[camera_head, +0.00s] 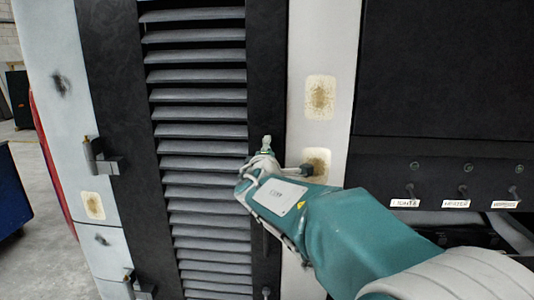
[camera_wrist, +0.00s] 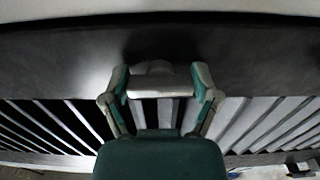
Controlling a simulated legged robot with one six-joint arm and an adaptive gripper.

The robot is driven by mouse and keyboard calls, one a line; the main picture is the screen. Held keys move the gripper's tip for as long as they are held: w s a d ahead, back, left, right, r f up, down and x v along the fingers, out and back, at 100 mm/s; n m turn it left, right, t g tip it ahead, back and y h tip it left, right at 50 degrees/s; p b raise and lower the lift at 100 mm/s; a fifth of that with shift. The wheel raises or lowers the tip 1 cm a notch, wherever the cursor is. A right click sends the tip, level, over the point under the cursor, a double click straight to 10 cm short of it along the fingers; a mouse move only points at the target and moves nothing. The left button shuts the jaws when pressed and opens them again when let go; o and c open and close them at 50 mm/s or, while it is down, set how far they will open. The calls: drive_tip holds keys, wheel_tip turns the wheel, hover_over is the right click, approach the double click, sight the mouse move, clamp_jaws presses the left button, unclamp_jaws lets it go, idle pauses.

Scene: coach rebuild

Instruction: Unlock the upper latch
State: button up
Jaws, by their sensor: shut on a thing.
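The louvred panel (camera_head: 200,120) with its black frame fills the middle of the head view. My gripper (camera_head: 261,158) is at the right side of this frame, about halfway up the picture. A small pale piece, the upper latch (camera_head: 266,142), shows just above the fingers and is mostly hidden by them. In the wrist view my gripper (camera_wrist: 158,72) has one finger on each side of a pale grey latch piece (camera_wrist: 155,86) and is shut on it. The black frame and the slats lie behind it. The latch's exact angle is hard to tell.
A small lower fitting (camera_head: 266,292) shows at the bottom of the frame. Dark hinges (camera_head: 101,158) stick out on the left. A switch panel with labelled toggles (camera_head: 464,191) is at the right.

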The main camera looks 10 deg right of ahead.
drive_tip(key=shift+f+m, duration=0.3)
drive_tip(key=o, duration=1)
drive_tip(key=shift+r, duration=0.1)
drive_tip(key=shift+s+a+r, duration=0.1)
drive_tip(key=shift+s+a, duration=0.05)
drive_tip(key=shift+s, duration=0.1)
drive_tip(key=v, duration=1.1)
drive_tip(key=shift+s, duration=0.15)
